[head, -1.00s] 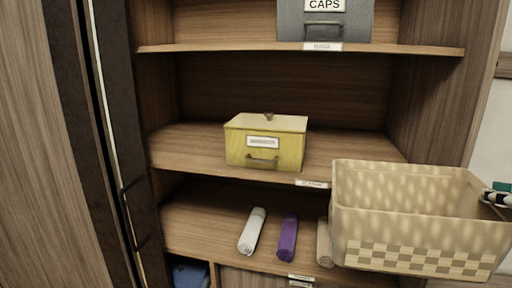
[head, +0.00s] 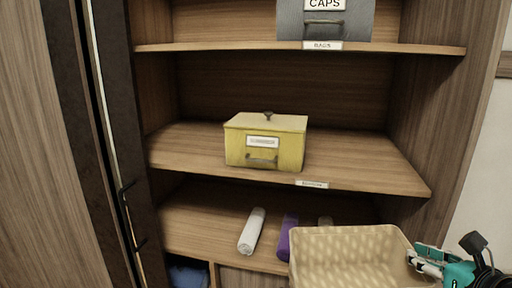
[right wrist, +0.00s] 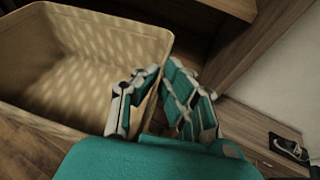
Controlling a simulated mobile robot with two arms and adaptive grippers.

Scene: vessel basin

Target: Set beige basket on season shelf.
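The beige basket (head: 345,240) is at the bottom right of the head view, in front of the lower shelf, with its lower part cut off by the frame. It also fills the left of the right wrist view (right wrist: 60,70). My right gripper (head: 425,258) is at the basket's right side. In the right wrist view its fingers (right wrist: 160,98) straddle the basket's rim and grip it. The middle shelf (head: 355,160) has a small label (head: 311,184), too blurred to read surely. My left gripper is not in view.
A yellow box (head: 265,142) stands on the middle shelf, with bare board to its right and left. A grey CAPS box (head: 325,20) is on the upper shelf, labelled BAGS. A white roll (head: 252,231) and a purple roll (head: 286,238) lie on the lower shelf.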

